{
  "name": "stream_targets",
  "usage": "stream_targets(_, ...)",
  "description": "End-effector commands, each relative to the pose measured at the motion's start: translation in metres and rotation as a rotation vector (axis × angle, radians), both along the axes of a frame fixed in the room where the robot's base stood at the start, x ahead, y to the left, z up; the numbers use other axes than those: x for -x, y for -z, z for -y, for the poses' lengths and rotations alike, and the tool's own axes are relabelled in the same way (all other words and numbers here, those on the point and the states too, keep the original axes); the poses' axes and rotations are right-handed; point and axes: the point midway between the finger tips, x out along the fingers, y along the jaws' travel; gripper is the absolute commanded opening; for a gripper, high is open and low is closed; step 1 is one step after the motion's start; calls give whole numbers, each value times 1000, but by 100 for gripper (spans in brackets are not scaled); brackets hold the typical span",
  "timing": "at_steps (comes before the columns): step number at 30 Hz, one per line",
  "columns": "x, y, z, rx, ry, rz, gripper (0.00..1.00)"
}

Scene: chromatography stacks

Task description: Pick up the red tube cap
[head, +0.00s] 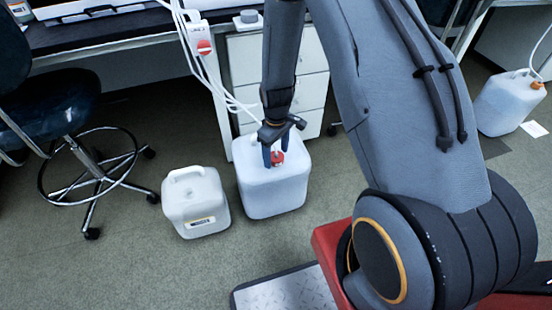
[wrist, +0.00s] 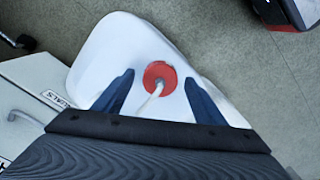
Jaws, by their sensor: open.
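The red tube cap (head: 278,158) sits on top of a large white canister (head: 273,195) on the floor. In the wrist view the cap (wrist: 160,76) is a red disc with a pale tube rising from its centre toward my gripper. My gripper (head: 273,158) is open, its two blue fingers pointing down over the canister's top. In the wrist view the fingertips of my gripper (wrist: 160,78) stand to the left and right of the cap, with a gap on each side. The canister's top (wrist: 125,42) shows around the cap.
A smaller white canister (head: 195,203) stands to the left. A white drawer cabinet (head: 310,75) is behind, under the bench. An office chair (head: 75,130) stands at the left.

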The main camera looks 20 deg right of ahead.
Motion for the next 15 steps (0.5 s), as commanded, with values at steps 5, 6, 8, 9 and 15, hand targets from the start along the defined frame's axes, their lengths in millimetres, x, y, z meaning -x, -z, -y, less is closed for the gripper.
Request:
stream_targets(5,0,-1,0,0,0,1,65)
stream_targets(6,0,-1,0,0,0,1,58)
stream_targets(8,0,-1,0,0,0,1,48)
stream_targets(9,0,-1,0,0,0,1,41)
stream_targets(15,-1,-1,0,0,0,1,19)
